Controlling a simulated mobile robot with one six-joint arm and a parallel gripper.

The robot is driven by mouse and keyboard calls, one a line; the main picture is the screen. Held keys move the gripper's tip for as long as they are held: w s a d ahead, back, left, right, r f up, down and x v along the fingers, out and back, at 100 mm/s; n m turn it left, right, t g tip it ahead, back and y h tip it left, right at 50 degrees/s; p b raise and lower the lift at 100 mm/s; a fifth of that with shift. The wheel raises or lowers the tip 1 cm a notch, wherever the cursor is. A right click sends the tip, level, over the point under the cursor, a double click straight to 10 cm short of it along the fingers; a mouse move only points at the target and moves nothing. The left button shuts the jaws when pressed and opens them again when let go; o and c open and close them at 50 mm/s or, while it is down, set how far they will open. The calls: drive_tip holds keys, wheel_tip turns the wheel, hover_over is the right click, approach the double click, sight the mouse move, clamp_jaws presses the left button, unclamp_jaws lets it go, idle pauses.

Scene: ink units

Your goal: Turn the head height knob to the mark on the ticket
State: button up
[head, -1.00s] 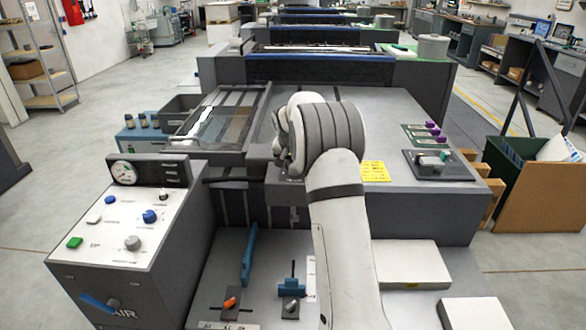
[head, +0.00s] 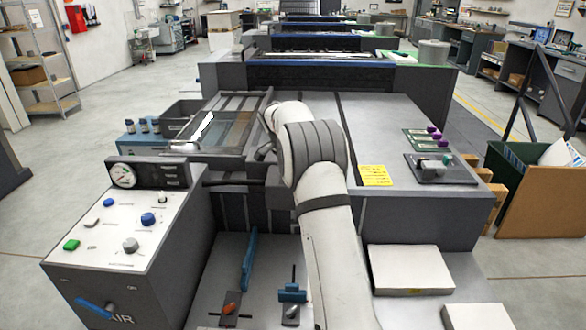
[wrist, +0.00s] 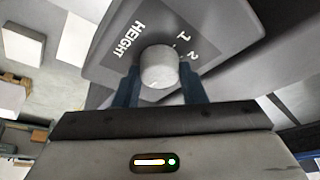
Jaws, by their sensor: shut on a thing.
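The head height knob (wrist: 159,64) is a round whitish knob on a grey plate (wrist: 118,48) lettered HEIGHT, with marks 1 and 2 to its right in the wrist view. My gripper (wrist: 159,80) has its two dark blue fingers on either side of the knob and is shut on it. In the head view the knob and my gripper are hidden behind my own arm. The yellow ticket (head: 375,175) lies on the grey machine top, right of my arm; its writing is too small to read. The knob's pointer cannot be made out.
A control box (head: 125,235) with coloured knobs stands at the left front. Blue levers (head: 249,262) stand left of my arm. A pale block (head: 410,270) sits to its right.

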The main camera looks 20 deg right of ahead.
drive_tip(key=shift+w+a, duration=0.1)
drive_tip(key=shift+a, duration=0.15)
drive_tip(key=o, duration=0.9)
drive_tip(key=shift+a, duration=0.1)
drive_tip(key=shift+c, duration=0.2)
drive_tip(key=shift+o, duration=0.7)
drive_tip(key=v, duration=0.7)
drive_tip(key=shift+r, duration=0.35)
